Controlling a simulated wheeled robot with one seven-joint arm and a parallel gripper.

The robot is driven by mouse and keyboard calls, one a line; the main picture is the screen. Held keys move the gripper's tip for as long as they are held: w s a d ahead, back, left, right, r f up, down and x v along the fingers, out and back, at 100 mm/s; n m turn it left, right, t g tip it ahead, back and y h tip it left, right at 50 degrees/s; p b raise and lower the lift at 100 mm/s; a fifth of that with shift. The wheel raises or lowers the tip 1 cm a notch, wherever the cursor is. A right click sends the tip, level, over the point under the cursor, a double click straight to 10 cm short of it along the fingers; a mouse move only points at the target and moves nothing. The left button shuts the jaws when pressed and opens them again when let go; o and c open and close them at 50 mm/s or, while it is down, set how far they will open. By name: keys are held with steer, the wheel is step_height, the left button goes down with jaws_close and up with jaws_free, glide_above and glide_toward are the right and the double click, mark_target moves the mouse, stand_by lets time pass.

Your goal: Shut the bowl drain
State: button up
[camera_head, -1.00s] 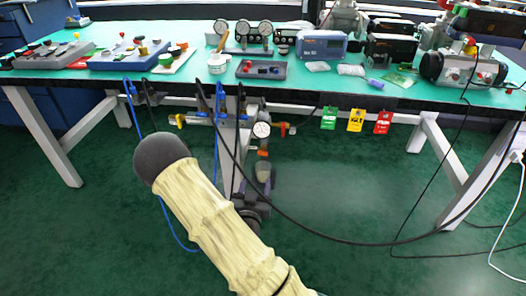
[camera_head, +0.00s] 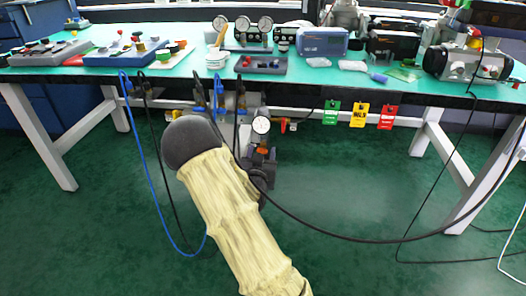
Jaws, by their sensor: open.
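Under the front edge of the bench hangs an air-supply assembly with a round white pressure gauge (camera_head: 261,125). Just below the gauge is a small orange part (camera_head: 262,150), with dark parts of the assembly under it. The bowl and its drain cannot be made out clearly, and I cannot tell the drain's position. My arm, in a cream sleeve with a dark rounded end, crosses in front of the assembly's left and lower side. My gripper's fingers do not show.
The green-topped bench (camera_head: 130,68) carries gauges, control boxes and instruments. Green, yellow and red tags (camera_head: 358,115) hang from its front. A blue hose (camera_head: 150,175) loops at left, and a black cable (camera_head: 340,235) sweeps right across the open green floor.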

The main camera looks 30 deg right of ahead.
steer(key=shift+x, duration=1.45)
steer(key=c, duration=1)
steer(key=shift+r+n, duration=0.1)
steer(key=shift+n, duration=0.2)
steer(key=shift+n+p, duration=0.6)
steer(key=o, duration=1)
